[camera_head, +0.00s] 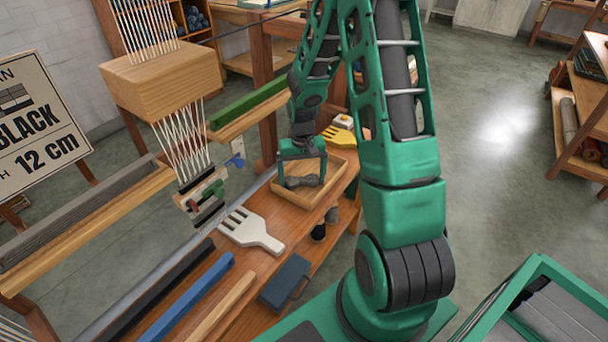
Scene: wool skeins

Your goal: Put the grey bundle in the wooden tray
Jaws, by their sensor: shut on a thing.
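My gripper (302,180) points down over the wooden tray (277,201) on the wooden bench. It is shut on the grey bundle (301,182), a dark grey skein with a narrower middle. The bundle is within the tray's outline in the head view. I cannot tell whether it touches the tray floor or hangs just above it. The near part of the tray floor is bare. The gripper and arm hide part of the tray's far side.
A blue-grey box (286,282) stands nearer on the bench. Blue (187,299) and wooden bars lie at the front left. A loom frame with a wooden block (160,78) rises at left.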

